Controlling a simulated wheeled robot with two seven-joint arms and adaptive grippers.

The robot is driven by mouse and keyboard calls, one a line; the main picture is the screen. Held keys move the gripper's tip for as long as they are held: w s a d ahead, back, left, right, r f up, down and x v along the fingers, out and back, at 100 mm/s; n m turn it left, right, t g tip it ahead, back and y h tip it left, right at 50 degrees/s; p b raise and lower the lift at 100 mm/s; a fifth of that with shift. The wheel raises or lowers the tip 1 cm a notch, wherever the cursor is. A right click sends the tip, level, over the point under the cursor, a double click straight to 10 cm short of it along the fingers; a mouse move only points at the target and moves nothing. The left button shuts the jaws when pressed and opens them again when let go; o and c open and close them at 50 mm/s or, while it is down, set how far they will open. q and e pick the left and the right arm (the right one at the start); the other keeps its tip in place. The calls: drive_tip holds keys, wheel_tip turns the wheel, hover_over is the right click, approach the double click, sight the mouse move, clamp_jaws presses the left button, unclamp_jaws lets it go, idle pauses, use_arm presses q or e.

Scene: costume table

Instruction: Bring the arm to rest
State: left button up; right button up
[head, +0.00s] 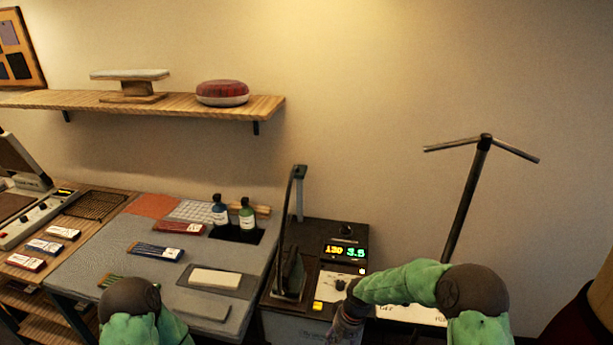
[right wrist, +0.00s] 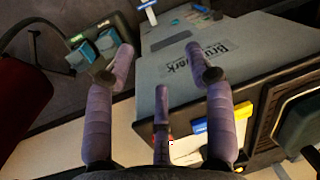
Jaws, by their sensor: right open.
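My right arm (head: 400,285) has a green sleeve and bends at the elbow at the lower right of the head view. Its dark wrist (head: 347,325) hangs by the front of the unit with the lit display; the fingertips are hidden there. In the right wrist view my right gripper (right wrist: 160,68) has its purple-grey fingers spread, with nothing between them. Beyond the fingers is a grey box (right wrist: 240,45) with partly covered dark lettering. My left arm (head: 140,318) shows only as a green sleeve and dark joint at the bottom left; its gripper is out of view.
A grey worktable (head: 120,255) holds two bottles (head: 233,215), packets and a pale block (head: 215,278). A wooden shelf (head: 180,107) hangs above. A T-shaped pole (head: 468,195) rises at right.

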drive_tip(key=s+f+m+y+b, duration=0.1)
drive_tip(key=s+f, duration=0.6)
drive_tip(key=s, duration=0.5)
drive_tip(key=s+f+m+b, duration=0.1)
drive_tip(key=s+f+b, duration=0.1)
drive_tip(key=s+f, duration=0.6)
drive_tip(key=s, duration=0.3)
drive_tip(key=shift+s+f+t+y, duration=0.25)
drive_tip(key=shift+s+t+y, duration=0.15)
